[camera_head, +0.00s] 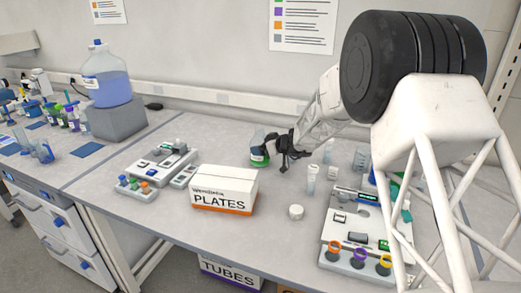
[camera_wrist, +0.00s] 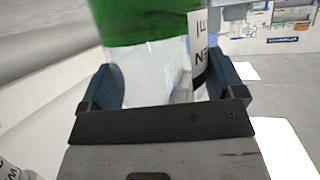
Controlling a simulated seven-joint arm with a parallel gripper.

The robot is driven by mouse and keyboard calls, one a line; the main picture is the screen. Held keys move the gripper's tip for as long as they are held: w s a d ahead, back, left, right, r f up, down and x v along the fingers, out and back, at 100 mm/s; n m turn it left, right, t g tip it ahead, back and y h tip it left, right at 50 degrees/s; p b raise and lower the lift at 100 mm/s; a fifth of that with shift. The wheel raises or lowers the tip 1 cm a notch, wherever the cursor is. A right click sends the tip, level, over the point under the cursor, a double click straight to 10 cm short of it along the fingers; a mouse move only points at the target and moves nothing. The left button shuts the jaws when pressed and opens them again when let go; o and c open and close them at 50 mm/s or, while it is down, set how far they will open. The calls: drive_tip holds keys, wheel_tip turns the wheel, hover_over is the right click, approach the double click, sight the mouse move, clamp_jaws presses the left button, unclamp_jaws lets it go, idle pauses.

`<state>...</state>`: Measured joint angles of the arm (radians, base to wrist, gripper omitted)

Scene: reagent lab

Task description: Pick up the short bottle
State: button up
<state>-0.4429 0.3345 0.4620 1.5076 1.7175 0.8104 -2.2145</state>
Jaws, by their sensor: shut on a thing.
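A short clear bottle (camera_head: 258,156) with green contents and a white label stands at the back of the bench in the head view, behind the box of plates. In the wrist view the bottle (camera_wrist: 150,75) fills the space between the two dark fingers, its green part at the top and clear glass below. My gripper (camera_head: 278,150) is at the bottle's right side and is shut on it; in the wrist view my gripper (camera_wrist: 165,88) has a finger on each side. I cannot tell whether the bottle's base touches the bench.
A white box marked PLATES (camera_head: 222,189) stands in front of the bottle. A grey instrument (camera_head: 163,160) is to the left. Bare bench (camera_head: 225,150) lies left of the bottle.

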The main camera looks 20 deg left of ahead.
drive_tip(key=shift+r, duration=0.3)
wheel_tip(320, 180, up, 9)
drive_tip(key=shift+r, duration=0.15)
idle(1.3)
